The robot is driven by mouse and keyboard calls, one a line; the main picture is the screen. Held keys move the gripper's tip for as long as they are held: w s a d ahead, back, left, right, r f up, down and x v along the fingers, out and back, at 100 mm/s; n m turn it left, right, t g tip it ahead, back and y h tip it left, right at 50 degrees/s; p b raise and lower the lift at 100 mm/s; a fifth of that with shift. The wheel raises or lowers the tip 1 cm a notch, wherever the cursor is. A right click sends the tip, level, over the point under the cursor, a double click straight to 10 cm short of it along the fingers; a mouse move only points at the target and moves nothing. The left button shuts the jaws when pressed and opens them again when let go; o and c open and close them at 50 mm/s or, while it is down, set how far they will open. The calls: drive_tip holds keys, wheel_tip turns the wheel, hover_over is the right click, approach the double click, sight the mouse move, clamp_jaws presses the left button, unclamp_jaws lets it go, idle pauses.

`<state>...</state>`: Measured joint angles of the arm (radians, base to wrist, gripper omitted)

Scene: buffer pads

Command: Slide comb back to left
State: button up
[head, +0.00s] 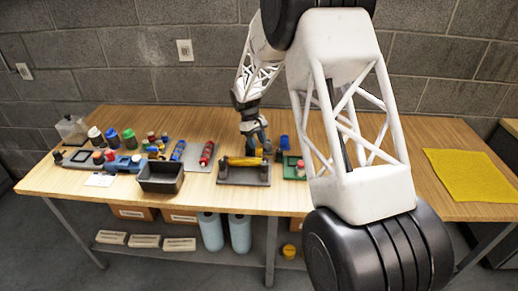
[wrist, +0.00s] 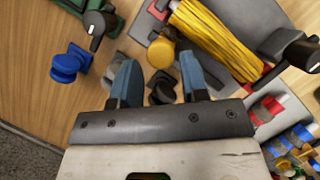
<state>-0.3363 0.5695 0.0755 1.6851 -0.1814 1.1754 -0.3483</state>
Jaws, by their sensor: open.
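I cannot make out a comb for certain. A yellow ribbed piece (wrist: 222,38) lies across a grey fixture in the wrist view; in the head view a yellow piece (head: 243,161) lies along the dark grey fixture (head: 238,177). My gripper (wrist: 160,78), with blue-grey fingers, is open in the wrist view. A small dark knob (wrist: 163,90) shows between the fingers, not visibly gripped. A yellow round knob (wrist: 160,53) lies just beyond the fingertips. In the head view my gripper (head: 257,137) is above the fixture's right part, near the yellow piece's right end.
A blue spool-shaped part (wrist: 68,63) stands left in the wrist view. A green tray (head: 293,168) is right of the fixture. A dark open bin (head: 160,177) and red and blue tubes are left. A yellow mat (head: 470,176) lies far right.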

sight(259, 148)
drive_tip(key=shift+x, duration=1.65)
